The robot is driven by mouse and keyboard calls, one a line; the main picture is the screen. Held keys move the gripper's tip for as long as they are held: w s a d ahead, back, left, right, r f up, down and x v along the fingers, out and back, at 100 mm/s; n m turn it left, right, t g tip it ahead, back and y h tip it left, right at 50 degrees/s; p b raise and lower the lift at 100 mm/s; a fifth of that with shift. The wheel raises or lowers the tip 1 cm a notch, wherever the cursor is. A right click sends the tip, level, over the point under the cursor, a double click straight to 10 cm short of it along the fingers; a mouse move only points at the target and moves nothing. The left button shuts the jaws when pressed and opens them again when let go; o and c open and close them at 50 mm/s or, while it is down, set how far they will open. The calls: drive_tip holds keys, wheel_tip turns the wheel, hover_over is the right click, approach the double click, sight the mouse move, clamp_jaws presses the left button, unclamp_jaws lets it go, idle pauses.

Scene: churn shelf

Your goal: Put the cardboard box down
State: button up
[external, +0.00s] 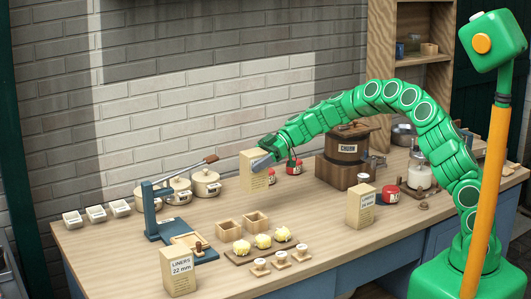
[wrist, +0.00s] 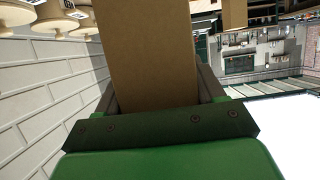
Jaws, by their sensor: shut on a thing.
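A tan cardboard box (external: 252,176) with faint print on its front is upright in the grip of my gripper (external: 264,162), near the back middle of the table. In the wrist view the box (wrist: 148,60) fills the space between the two fingers of my gripper (wrist: 155,98). I cannot tell whether its base touches the tabletop. Two similar cardboard boxes stand on the table: one labelled "LINERS 22 mm" (external: 179,271) at the front left, and one (external: 360,206) on the right.
A wooden churn (external: 344,152) stands right of the held box, with a small red jar (external: 271,177) close by. A blue press (external: 160,215) and lidded pots (external: 206,183) are to the left. Small wooden boxes (external: 229,228) and yellow lumps (external: 262,241) lie in front. Bare tabletop (external: 310,215) shows between.

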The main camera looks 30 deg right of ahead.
drive_tip(key=shift+w+a+f, duration=0.25)
drive_tip(key=shift+w+f, duration=0.05)
drive_tip(key=shift+w, duration=0.1)
drive_tip(key=shift+w+a+f, duration=0.4)
drive_tip(key=shift+w+f, duration=0.35)
drive_tip(key=shift+f, duration=0.75)
drive_tip(key=shift+w+a+f, duration=0.35)
drive_tip(key=shift+w+f, duration=0.35)
drive_tip(key=shift+f, duration=0.75)
drive_tip(key=shift+w+a+f, duration=0.4)
drive_tip(key=shift+w+f, duration=0.35)
drive_tip(key=shift+f, duration=0.75)
drive_tip(key=shift+f, duration=0.1)
drive_tip(key=o, duration=1.2)
drive_tip(key=v, duration=0.7)
drive_tip(key=shift+d, duration=0.3)
